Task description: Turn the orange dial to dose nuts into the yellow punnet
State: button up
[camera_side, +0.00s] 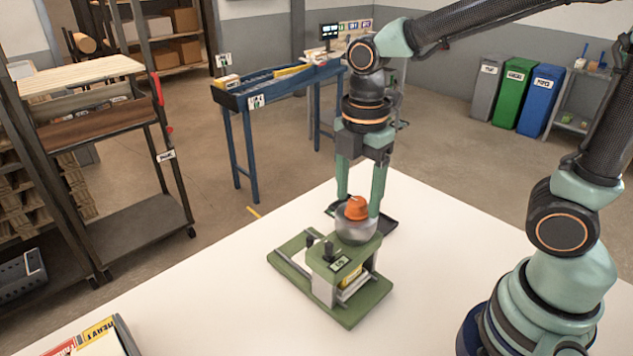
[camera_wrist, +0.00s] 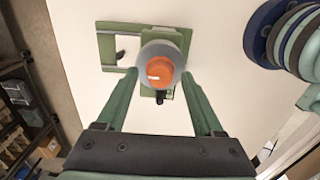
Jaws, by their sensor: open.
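The orange dial (camera_side: 356,208) sits on top of a round grey metal body (camera_side: 356,230) on a green dosing station (camera_side: 335,275). The dial also shows from above in the wrist view (camera_wrist: 160,71), with a small white label on it. My gripper (camera_side: 360,208) points down with its fingers on either side of the dial, open. In the wrist view my gripper (camera_wrist: 160,80) has clear gaps between its fingers and the dial. Something yellow, perhaps the punnet (camera_side: 351,277), shows partly inside the station under its green top; the rest is hidden.
A dark tray (camera_side: 390,225) lies on the white table (camera_side: 240,300) behind the dial. Boxes with red and yellow print (camera_side: 95,340) lie at the front left. The table around the station is mostly clear. Shelves, a blue bench and bins stand beyond the table.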

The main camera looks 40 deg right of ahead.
jog(key=shift+f, duration=0.4)
grip_shut()
